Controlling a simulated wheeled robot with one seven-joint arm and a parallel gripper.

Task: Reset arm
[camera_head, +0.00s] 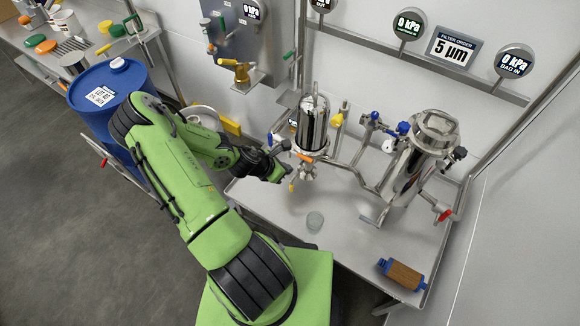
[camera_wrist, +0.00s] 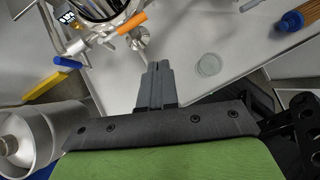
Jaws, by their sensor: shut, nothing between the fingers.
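My green arm bends out over the left edge of the steel table (camera_head: 350,260). My gripper (camera_wrist: 156,72) shows in the wrist view as two dark grey fingers shut together with nothing between them. In the head view my gripper (camera_head: 282,150) is small and partly lost among pipes, close to the shiny filter vessel (camera_head: 313,120). In the wrist view the fingers point toward the table, below the vessel's orange handle (camera_wrist: 130,24). Whether the fingers touch any fitting cannot be told.
A second steel vessel (camera_head: 415,165) stands right. A blue drum (camera_head: 100,85) stands behind my arm. Gauges line the wall. Open floor (camera_head: 60,220) lies left.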

